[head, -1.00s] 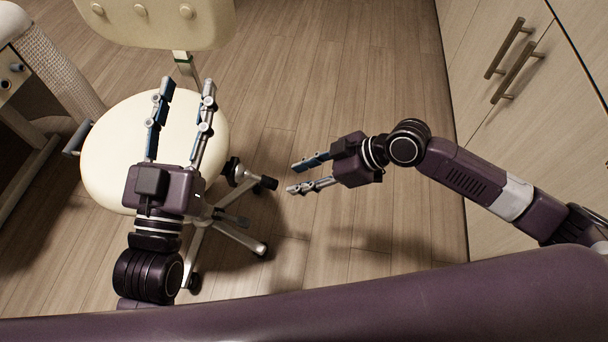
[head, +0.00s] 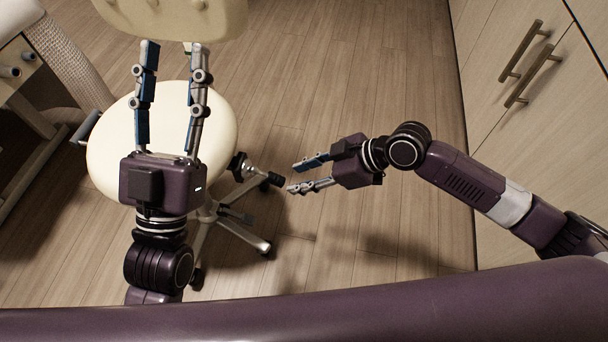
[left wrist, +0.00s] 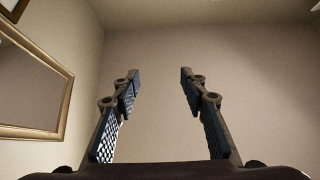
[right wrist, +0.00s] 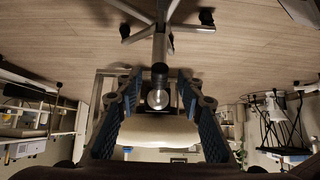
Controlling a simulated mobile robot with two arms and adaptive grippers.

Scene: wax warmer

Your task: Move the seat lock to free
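A cream stool has a round seat (head: 110,165) and a backrest (head: 180,18). In the right wrist view the lever's round end (right wrist: 158,98) shows between the open fingers, with the seat (right wrist: 160,130) below. My left gripper (head: 174,48) is open and empty, raised in front of the seat in the head view.
Cabinets (head: 535,110) with bar handles stand on the right. A piece of furniture with a woven side (head: 68,58) stands at the upper left. The stool's legs (head: 240,232) spread below the seat. Wooden floor (head: 350,80) is clear between stool and cabinets.

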